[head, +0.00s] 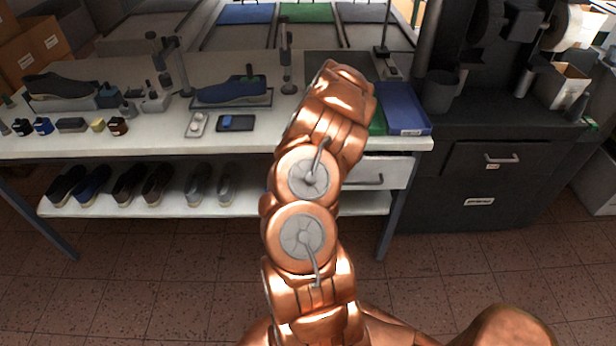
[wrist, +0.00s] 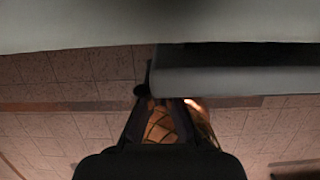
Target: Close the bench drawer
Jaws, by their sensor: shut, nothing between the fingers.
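The bench drawer (head: 398,174) is a pale box front with a dark bar handle (head: 366,181), under the right end of the white bench top. My arm hides its left part in the head view. In the wrist view a pale panel, likely the drawer front (wrist: 240,81), lies below the bench edge (wrist: 90,25), with a dark strip between them. It seems to stand out somewhat; how far I cannot tell. My gripper (wrist: 160,135) is shut and empty at the bottom middle of the wrist view, near the panel's left end. Contact is unclear. The arm hides it in the head view.
The bench top (head: 80,142) holds shoes, lasts and small tools. A blue tray (head: 405,112) lies above the drawer. Several shoes stand on the lower shelf (head: 255,205). A dark cabinet (head: 480,195) stands to the right. The tiled floor in front is clear.

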